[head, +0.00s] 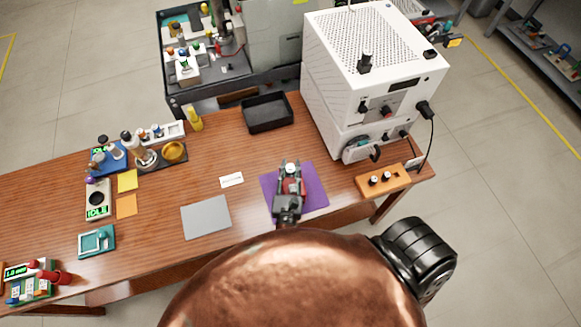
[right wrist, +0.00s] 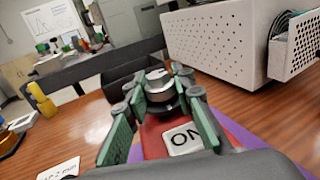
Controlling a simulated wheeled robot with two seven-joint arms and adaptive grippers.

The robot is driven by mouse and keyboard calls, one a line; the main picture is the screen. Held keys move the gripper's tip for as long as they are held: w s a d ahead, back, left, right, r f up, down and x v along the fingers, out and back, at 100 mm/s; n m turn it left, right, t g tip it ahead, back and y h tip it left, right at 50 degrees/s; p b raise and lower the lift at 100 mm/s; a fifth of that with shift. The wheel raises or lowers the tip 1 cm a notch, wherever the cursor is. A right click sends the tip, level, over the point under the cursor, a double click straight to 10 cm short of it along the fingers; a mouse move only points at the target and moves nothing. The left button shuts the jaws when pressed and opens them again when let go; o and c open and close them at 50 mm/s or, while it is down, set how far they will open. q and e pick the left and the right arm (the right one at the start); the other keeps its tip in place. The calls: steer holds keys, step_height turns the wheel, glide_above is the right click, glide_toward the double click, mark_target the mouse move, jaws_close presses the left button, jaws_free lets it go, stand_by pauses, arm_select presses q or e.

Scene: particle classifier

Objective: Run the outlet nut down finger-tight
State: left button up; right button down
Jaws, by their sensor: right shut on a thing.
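A red device (right wrist: 152,141) with an "ON" label stands on the purple mat (head: 312,199). A silver round knurled piece with a dark collar (right wrist: 159,86), which looks like the nut, tops it between my right fingertips. My right gripper (right wrist: 160,98), with green finger pads, is closed around this piece from both sides. In the head view my right gripper (head: 290,176) is over the mat, with red showing between its fingers. The threads and how far down the nut sits are hidden. My left gripper is not in view.
A white perforated instrument (head: 318,92) stands at the back right, with an orange block (head: 383,181) in front of it. A black tray (head: 267,112) lies behind the mat. A grey pad (head: 206,217) lies to its left, near bare wood.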

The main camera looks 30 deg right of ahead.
mark_target(290, 172)
steer(key=shift+r+m+g+h, duration=0.1)
steer(key=shift+m+g+h, duration=0.2)
steer(key=shift+h, duration=0.1)
stand_by(1.0)
steer(key=c, duration=1.6)
jaws_free()
steer(key=shift+v, duration=3.75)
